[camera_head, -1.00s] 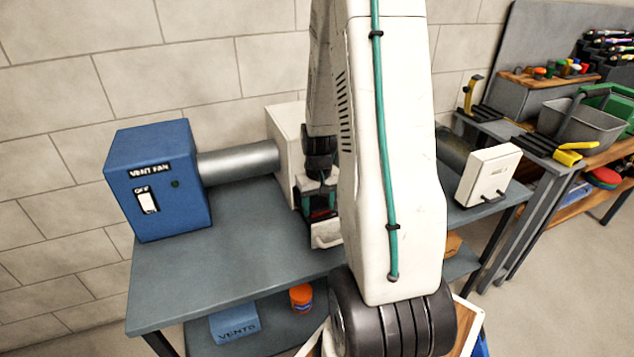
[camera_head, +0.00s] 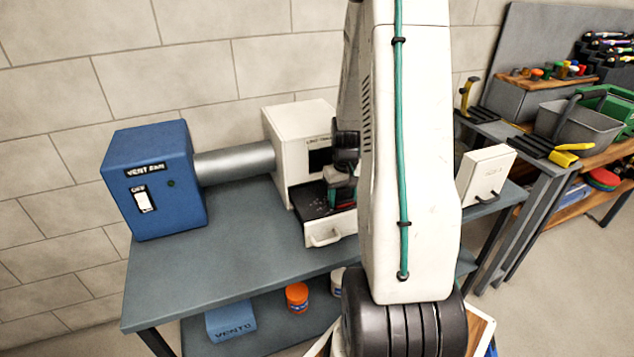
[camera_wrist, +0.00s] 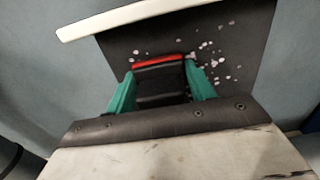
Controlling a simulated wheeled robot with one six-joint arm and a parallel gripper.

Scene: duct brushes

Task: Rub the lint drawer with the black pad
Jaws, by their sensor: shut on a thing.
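The lint drawer (camera_head: 314,211) is pulled out of the front of a white housing (camera_head: 293,138) on the bench. It has a white front with a handle and a dark inside. In the wrist view the drawer's dark floor (camera_wrist: 235,40) carries scattered pale lint specks, mostly right of the pad. My gripper (camera_wrist: 162,88) has green fingers shut on the black pad (camera_wrist: 160,84), which shows a red strip at its far edge. The gripper (camera_head: 341,184) is at the drawer's right part in the head view. I cannot tell whether the pad touches the floor.
A blue vent fan box (camera_head: 155,180) with its switch at OFF joins the housing through a grey duct (camera_head: 235,160). A white panel with a handle (camera_head: 486,175) stands at the right. The bench top (camera_head: 225,270) is clear at front left.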

